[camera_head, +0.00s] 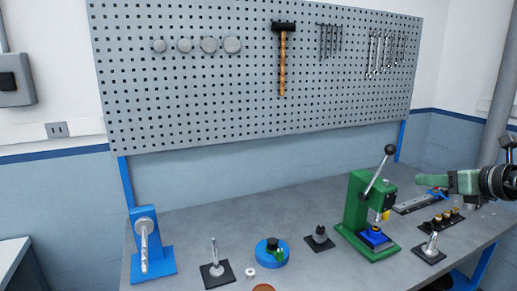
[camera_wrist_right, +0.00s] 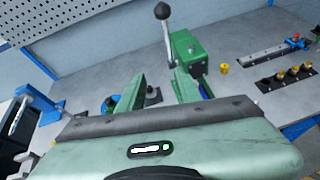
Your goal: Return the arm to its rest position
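My right gripper (camera_head: 451,181) reaches in from the right edge in the head view, above the right part of the bench and right of the green press. In the right wrist view its two green fingers stand apart, with nothing between their tips (camera_wrist_right: 158,84). My left arm and gripper are out of both views. The green lever press (camera_head: 358,215) stands on the bench, its ball-ended lever raised; it also shows beyond the fingers in the right wrist view (camera_wrist_right: 188,52).
The grey bench (camera_head: 205,220) carries a blue stand (camera_head: 149,240), a round blue fixture (camera_head: 271,253), black post bases (camera_head: 216,274), a black strip with brass parts (camera_head: 440,219) and a rail (camera_head: 415,203). A pegboard (camera_head: 250,80) with tools hangs behind. Air above the bench's left is clear.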

